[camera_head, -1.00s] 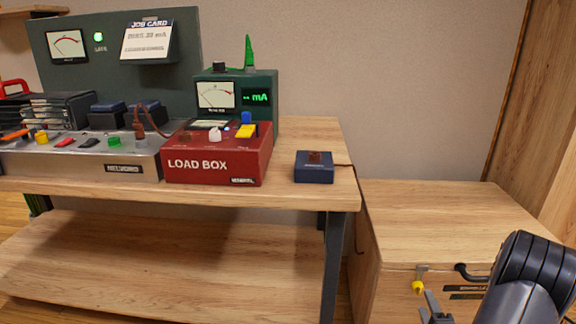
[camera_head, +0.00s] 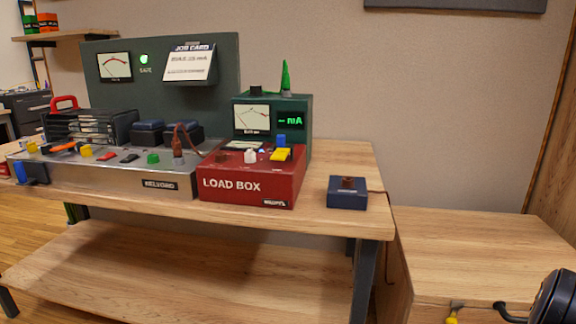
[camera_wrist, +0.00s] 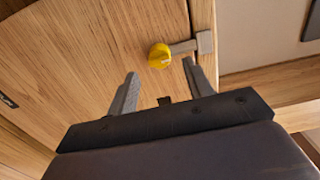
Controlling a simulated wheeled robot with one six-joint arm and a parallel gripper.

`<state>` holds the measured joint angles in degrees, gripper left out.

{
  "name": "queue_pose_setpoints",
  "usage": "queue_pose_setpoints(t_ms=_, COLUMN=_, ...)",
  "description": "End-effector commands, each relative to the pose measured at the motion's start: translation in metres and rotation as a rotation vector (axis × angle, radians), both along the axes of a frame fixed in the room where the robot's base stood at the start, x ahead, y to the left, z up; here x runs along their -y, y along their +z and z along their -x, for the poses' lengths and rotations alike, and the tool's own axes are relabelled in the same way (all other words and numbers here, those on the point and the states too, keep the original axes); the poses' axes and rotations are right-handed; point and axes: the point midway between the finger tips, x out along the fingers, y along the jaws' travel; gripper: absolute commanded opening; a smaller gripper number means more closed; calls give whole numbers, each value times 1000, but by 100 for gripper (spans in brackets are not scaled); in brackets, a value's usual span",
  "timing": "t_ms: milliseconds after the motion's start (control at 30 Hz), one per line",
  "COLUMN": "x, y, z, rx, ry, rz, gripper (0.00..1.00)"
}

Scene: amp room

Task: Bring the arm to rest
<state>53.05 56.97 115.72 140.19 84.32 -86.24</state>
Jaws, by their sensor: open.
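My gripper (camera_wrist: 162,92) shows in the wrist view with its two grey fingers spread apart and nothing between them. It faces the wooden cabinet (camera_wrist: 95,50). A yellow knob (camera_wrist: 160,56) on a grey metal bracket lies just beyond the fingertips, apart from them. In the head view, part of my dark arm shows at the bottom right corner, and the gripper's fingers are out of the picture. The yellow knob (camera_head: 453,317) shows there at the bottom edge, on the front of the low cabinet (camera_head: 480,250).
The workbench (camera_head: 345,222) carries a red load box (camera_head: 250,180), a silver amp chassis (camera_head: 110,180), a green meter (camera_head: 270,115) and a small blue box (camera_head: 347,193). A dark panel with a job card (camera_head: 190,63) stands behind. The low cabinet's top is clear.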

Motion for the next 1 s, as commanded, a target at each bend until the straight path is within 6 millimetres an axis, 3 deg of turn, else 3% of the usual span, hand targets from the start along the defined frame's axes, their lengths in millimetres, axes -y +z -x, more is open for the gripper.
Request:
queue_pose_setpoints(t_ms=200, x=-9, y=1, z=42, rx=-2, ry=-6, rz=-6, gripper=49)
queue_pose_setpoints(t_ms=533, x=-21, y=1, z=86, rx=-1, ry=-5, rz=-5, gripper=49)
queue_pose_setpoints(t_ms=1000, x=-3, y=-1, z=6, rx=3, ry=5, rz=4, gripper=49)
